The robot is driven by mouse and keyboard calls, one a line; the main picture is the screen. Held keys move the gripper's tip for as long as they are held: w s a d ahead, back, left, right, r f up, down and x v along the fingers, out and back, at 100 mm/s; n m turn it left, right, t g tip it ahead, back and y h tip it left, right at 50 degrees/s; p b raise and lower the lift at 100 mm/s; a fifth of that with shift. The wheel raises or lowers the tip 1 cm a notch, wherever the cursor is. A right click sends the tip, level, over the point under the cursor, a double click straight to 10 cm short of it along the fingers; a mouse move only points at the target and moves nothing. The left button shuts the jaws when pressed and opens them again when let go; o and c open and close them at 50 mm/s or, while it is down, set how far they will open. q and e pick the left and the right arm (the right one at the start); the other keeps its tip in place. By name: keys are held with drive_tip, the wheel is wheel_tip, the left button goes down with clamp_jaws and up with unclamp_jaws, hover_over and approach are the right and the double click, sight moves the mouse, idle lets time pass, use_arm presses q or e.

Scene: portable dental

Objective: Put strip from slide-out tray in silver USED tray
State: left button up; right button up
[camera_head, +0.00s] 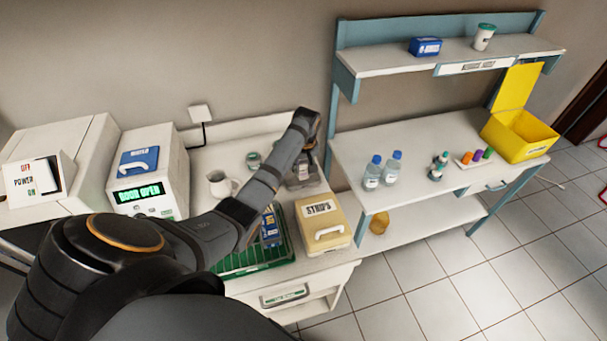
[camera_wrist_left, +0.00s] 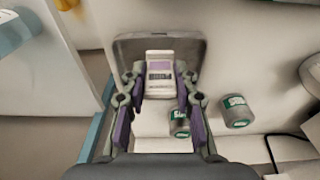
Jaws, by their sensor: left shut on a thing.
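The strip is between the purple-padded fingertips. A grey metal tray (camera_wrist_left: 131,47), which looks like the silver USED tray, lies just beyond and under the strip. I cannot tell whether the strip touches it. In the head view the metal tray (camera_head: 302,183) shows in part beside the gripper, at the back of the bench. I cannot make out the tray's label. My right gripper is not in view.
Two small green-labelled tins (camera_wrist_left: 238,111) stand beside the gripper. A beige STRIPS box (camera_head: 325,222) and a green rack (camera_head: 240,262) are at the bench front. A device marked DOOR OPEN (camera_head: 150,180) stands left. A blue-framed shelf table (camera_head: 345,150) adjoins right.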

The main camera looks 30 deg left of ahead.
sight(303, 174)
use_arm(q)
wheel_tip(303, 174, down, 2)
drive_tip(key=shift+f+p, duration=0.25)
drive_tip(key=shift+p, duration=0.45)
drive_tip(key=shift+f, duration=0.4)
drive_tip(key=o, duration=0.7)
drive_tip(key=shift+o, duration=0.2)
wheel_tip(303, 174, up, 12)
drive_tip(key=d+b, duration=0.1)
drive_tip(key=b, duration=0.1)
drive_tip(key=shift+s, duration=0.45)
